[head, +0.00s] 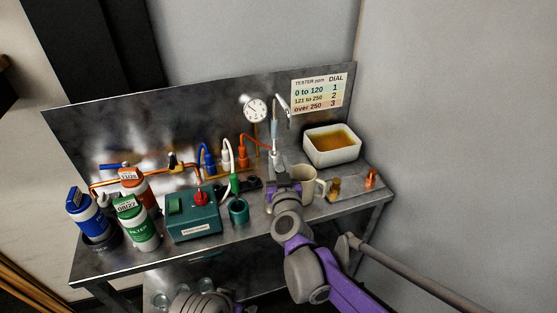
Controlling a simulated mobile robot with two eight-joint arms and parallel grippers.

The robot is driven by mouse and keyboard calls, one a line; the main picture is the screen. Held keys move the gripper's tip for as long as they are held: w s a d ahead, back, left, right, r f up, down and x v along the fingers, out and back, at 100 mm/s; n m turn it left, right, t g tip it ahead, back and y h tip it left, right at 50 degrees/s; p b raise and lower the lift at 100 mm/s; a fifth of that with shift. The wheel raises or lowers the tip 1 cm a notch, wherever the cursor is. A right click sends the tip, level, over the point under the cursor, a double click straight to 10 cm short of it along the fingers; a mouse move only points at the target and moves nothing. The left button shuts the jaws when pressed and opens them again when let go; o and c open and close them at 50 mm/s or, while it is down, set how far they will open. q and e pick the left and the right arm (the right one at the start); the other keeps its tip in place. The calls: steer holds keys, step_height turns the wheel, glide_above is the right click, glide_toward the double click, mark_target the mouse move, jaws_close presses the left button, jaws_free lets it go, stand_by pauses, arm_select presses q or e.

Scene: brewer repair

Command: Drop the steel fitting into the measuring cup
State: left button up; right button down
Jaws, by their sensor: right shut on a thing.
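My right gripper (277,178) is over the workbench, just left of the pale measuring cup (305,178), whose handle points right. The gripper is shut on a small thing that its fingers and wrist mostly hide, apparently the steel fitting. I cannot make out the fitting's shape or tilt. The cup stands upright, and its left side is partly behind my right arm. I cannot see into it well. My left gripper is not in view; only a part of my left arm shows at the bottom edge.
A white tub of amber liquid (332,147) stands behind the cup. Small brass parts (334,189) and a copper fitting (371,178) lie to its right. A tap (284,103) rises behind the gripper.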

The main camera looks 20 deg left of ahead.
steer(key=c, duration=0.5)
jaws_free()
steer(key=v, duration=1)
steer(key=shift+s+d, duration=0.15)
steer(key=shift+s, duration=0.2)
